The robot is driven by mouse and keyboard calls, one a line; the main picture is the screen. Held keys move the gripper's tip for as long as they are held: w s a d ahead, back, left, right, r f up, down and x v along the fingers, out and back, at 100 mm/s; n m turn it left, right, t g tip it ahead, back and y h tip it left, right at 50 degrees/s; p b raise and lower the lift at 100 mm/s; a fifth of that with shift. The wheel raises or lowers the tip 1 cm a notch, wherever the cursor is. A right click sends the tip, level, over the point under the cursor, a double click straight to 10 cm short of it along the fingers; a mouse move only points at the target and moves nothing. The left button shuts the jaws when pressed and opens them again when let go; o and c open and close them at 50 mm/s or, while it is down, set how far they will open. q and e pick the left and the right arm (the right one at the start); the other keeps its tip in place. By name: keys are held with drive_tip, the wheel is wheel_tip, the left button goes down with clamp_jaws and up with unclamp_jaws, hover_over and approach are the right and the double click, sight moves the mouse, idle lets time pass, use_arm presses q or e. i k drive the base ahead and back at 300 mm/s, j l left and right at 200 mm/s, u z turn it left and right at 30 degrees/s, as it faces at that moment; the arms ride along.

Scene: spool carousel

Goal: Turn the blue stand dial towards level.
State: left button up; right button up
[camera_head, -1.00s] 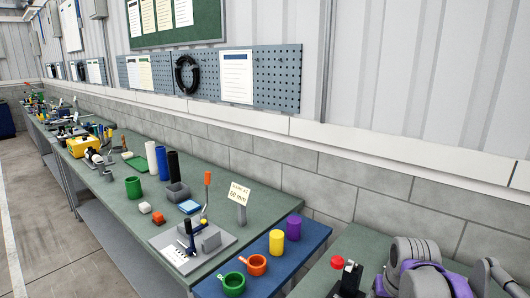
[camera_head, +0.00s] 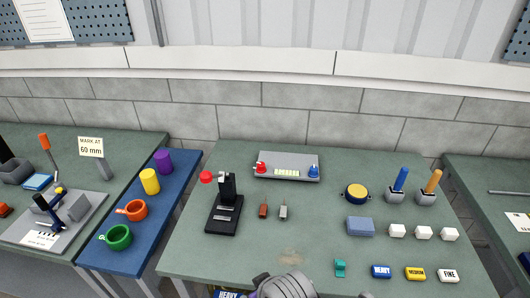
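A grey stand (camera_head: 288,178) sits at the back of the green table, near the wall. Its blue dial (camera_head: 313,171) is at its right end and a red dial (camera_head: 261,167) at its left end. A pale yellow-green strip with dark marks, perhaps a level scale, lies between the dials. The dial's exact angle is too small to read. Nothing touches the blue dial. Only a rounded grey link of my own arm shows at the bottom edge; neither gripper is in view.
A black device with a red knob (camera_head: 206,177) stands left of the grey stand. A yellow-topped round tin (camera_head: 356,193), a blue block (camera_head: 360,227), white blocks and holders with blue and orange handles are right. The table's middle is mostly clear.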

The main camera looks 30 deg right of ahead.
sight(313, 172)
drive_tip(key=z, duration=1.3)
